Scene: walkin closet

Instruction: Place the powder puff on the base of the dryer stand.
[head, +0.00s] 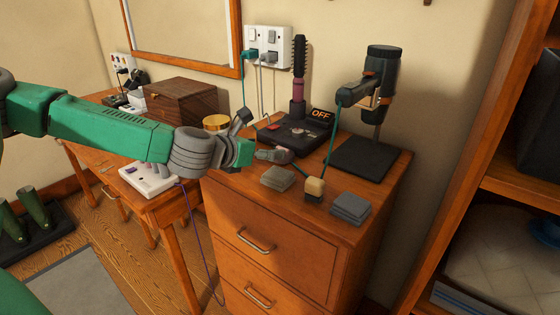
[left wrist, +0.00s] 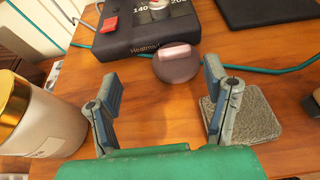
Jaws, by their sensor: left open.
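The powder puff, a round mauve pad (left wrist: 178,66) with a pink band on top, lies on the wooden cabinet top just beyond my left fingertips in the left wrist view. In the head view I cannot clearly pick it out near the gripper. My left gripper (head: 262,138) is open and empty over the cabinet's left part; its spread fingers also show in the left wrist view (left wrist: 171,84). The dryer stand (head: 376,120) holds a dark dryer at the back right, and its flat black base (head: 362,160) is bare. My right gripper is not in view.
A black heat mat (head: 296,134) with an OFF display holds a round brush (head: 299,75). Grey cloth stacks (head: 277,178) (head: 350,208) and a wooden-topped brush (head: 315,188) lie in front. A gold-lidded jar (left wrist: 36,118) stands left. A teal cord (head: 330,150) crosses the top.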

